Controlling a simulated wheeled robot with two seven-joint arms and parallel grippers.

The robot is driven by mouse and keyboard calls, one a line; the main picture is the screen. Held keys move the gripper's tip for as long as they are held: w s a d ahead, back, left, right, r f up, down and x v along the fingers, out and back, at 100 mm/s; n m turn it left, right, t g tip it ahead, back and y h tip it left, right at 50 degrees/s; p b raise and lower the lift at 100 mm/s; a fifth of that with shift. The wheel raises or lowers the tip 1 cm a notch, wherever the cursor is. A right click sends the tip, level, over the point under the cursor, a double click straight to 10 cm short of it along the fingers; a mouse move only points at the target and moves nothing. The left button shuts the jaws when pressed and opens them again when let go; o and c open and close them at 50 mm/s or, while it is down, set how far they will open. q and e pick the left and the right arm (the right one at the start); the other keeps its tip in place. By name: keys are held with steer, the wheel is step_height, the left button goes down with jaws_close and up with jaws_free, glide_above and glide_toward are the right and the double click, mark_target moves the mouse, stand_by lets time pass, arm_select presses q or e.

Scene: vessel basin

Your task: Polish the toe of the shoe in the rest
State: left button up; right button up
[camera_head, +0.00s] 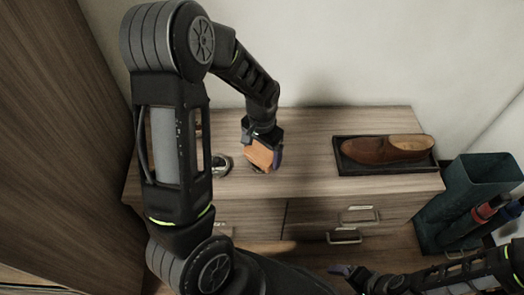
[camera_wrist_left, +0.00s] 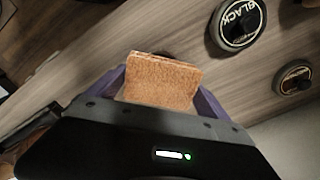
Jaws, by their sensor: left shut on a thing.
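A brown leather shoe (camera_head: 375,153) lies in a dark rectangular rest (camera_head: 372,170) on the right of the wooden cabinet top. Its toe points left and its tan opening is on the right. My left gripper (camera_head: 264,152) is shut on a tan block (camera_head: 259,155), left of the rest and apart from the shoe. In the left wrist view the block (camera_wrist_left: 162,82) has a rough, cork-like face and sits between the purple fingers. Whether it touches the cabinet top I cannot tell. My right gripper (camera_head: 352,274) is low in front of the cabinet, partly cut off.
A round tin (camera_head: 222,165) is left of the left gripper, partly behind my arm. The wrist view shows a tin marked BLACK (camera_wrist_left: 237,22) and a brown tin (camera_wrist_left: 293,78). A teal bin (camera_head: 470,190) stands right of the cabinet. The top between block and rest is clear.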

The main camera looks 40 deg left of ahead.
mark_target(262, 152)
arm_select(q)
steer(key=shift+s+f+b, duration=0.1)
steer(key=shift+f+b, duration=0.25)
steer(key=shift+f, duration=0.2)
stand_by(1.5)
step_height(262, 152, up, 7)
steer(key=p, duration=0.6)
stand_by(0.9)
